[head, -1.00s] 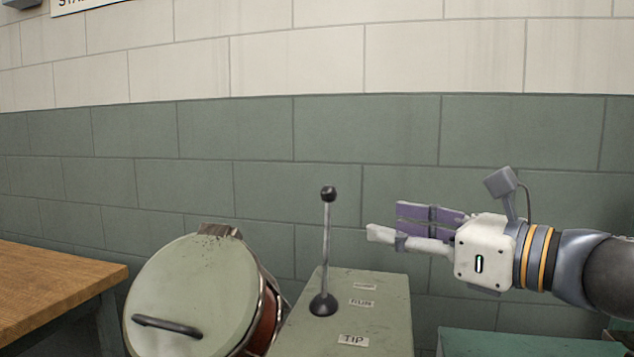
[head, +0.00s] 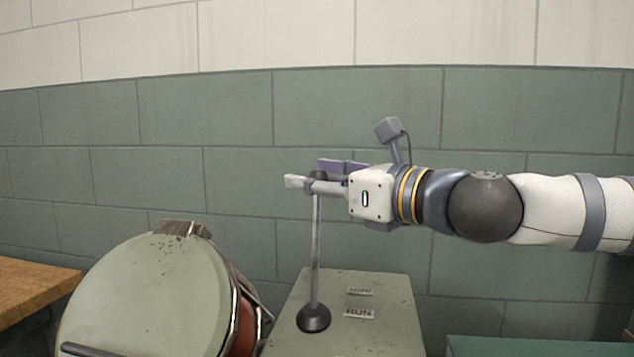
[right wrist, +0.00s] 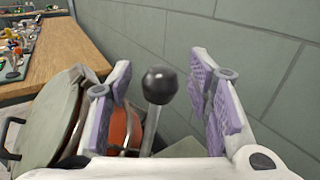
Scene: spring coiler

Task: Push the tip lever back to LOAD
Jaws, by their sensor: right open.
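The tip lever (head: 315,255) is a thin grey rod with a dark round base on a green box (head: 385,320). It stands close to upright, with its base nearest the RUN label (head: 359,314); the LOAD label (head: 361,291) is farther back. My right gripper (head: 315,175) reaches in from the right at the height of the lever's top. In the right wrist view the lever's black knob (right wrist: 159,85) is between the two open purple-padded fingers (right wrist: 165,90), with gaps on both sides. My left gripper is not in view.
A round green drum lid (head: 145,295) with a dark handle stands left of the box. A block wall (head: 230,180) is behind. A green surface (head: 530,346) is at the lower right.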

